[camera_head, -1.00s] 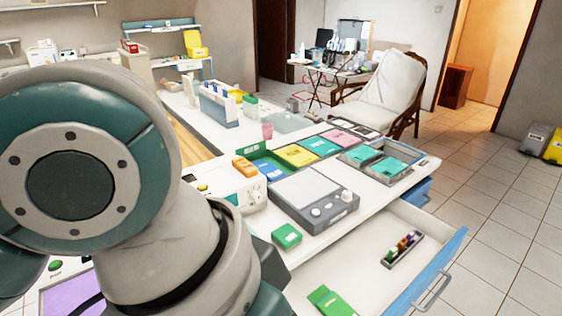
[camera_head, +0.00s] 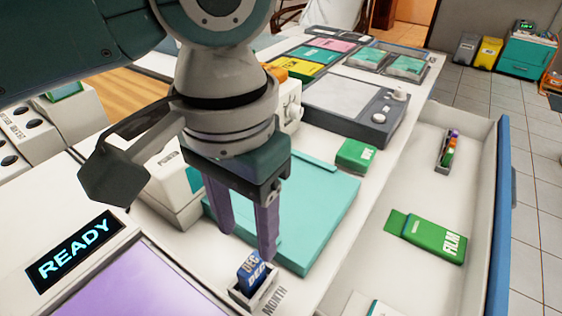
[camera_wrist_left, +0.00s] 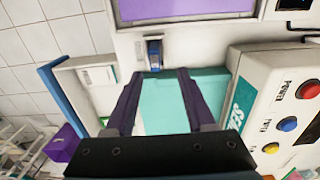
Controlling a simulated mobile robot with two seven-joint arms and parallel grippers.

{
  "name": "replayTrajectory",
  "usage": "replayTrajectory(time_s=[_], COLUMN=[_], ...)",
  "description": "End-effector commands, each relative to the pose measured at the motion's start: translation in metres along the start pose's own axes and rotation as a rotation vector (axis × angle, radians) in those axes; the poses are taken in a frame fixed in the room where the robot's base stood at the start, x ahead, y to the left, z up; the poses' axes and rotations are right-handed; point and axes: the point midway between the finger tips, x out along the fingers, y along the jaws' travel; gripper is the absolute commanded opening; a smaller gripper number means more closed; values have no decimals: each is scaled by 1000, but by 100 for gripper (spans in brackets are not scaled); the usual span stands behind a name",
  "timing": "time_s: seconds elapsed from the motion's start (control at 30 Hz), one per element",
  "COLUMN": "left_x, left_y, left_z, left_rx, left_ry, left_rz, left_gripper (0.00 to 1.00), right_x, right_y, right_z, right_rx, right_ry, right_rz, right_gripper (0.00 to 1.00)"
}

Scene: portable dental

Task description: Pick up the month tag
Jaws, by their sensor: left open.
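The month tag (camera_head: 252,272) is a small blue tag printed DEC. It stands in a small pale holder (camera_head: 240,296) beside the word MONTH, near the bottom of the head view. In the left wrist view the tag (camera_wrist_left: 154,54) is ahead of the fingers, near the top middle. My left gripper (camera_head: 247,246) points down with its purple fingers apart and nothing between them. Its tips are close to the tag, around or just behind it in the head view; the wrist view (camera_wrist_left: 159,76) shows them short of it. My right gripper is not in view.
A teal flat pad (camera_head: 325,215) lies under and behind the gripper. A device with a READY display (camera_head: 75,250) and purple panel is at left. A green box (camera_head: 356,155) sits on the counter. The open drawer (camera_head: 460,215) at right holds a green FILM box (camera_head: 435,238).

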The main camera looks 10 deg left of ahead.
Motion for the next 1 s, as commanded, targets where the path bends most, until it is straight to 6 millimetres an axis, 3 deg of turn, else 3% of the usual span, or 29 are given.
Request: replayTrajectory(time_s=[0.47,0.77,1.0], left_x=[60,65,65], left_y=[8,8,8], left_z=[8,8,8], left_rx=[0,2,2], left_ry=[0,3,3], left_rz=[-1,-1,-1], left_gripper=[55,55,28], right_x=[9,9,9], right_y=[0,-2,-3], right_z=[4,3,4], right_rx=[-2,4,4], right_ry=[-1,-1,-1], right_rz=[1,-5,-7], right_gripper=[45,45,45])
